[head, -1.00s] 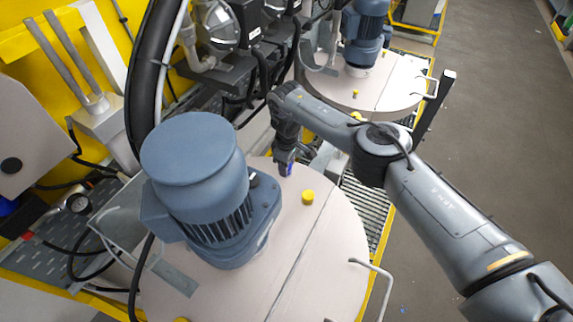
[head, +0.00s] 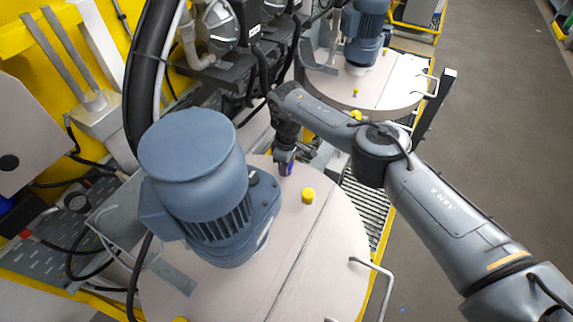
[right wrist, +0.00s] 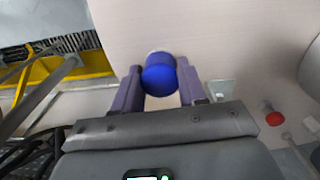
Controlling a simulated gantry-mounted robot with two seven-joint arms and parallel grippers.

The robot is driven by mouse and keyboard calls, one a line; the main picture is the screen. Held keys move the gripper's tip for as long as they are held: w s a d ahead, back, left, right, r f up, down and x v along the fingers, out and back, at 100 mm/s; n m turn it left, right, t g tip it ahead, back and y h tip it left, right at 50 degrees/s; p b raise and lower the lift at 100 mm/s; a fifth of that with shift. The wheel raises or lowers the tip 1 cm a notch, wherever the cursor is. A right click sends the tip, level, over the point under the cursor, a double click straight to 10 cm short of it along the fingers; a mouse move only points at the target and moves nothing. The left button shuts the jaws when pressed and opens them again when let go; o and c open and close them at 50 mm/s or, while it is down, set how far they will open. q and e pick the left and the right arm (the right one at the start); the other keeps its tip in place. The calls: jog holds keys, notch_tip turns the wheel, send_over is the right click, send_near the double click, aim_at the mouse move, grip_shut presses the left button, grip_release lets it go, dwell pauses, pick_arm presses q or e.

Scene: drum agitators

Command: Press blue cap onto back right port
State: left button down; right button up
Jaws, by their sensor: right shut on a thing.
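The blue cap (right wrist: 159,76) shows between the two fingers of my right gripper (right wrist: 158,88) in the right wrist view. The gripper is shut on it. In the head view my right gripper (head: 286,166) points down over the back part of the near drum lid (head: 335,235), just behind the motor, and a bit of blue shows at its tip. A pale rim (right wrist: 160,54) shows behind the cap in the right wrist view. The back right port is hidden by the gripper and cap, and I cannot tell whether the cap touches it. My left gripper is not in view.
A large blue-grey motor (head: 200,185) stands on the near lid, left of my right gripper. A yellow cap (head: 308,195) sits on the lid nearby. A metal handle (head: 375,275) is at the lid's right edge. A second drum lid (head: 385,90) lies beyond.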

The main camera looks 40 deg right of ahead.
jog(key=shift+f, duration=0.2)
jog(key=o, duration=1.1)
jog(key=shift+r, duration=0.1)
notch_tip(320, 180, up, 4)
jog(key=p, duration=0.3)
jog(key=shift+p, duration=0.35)
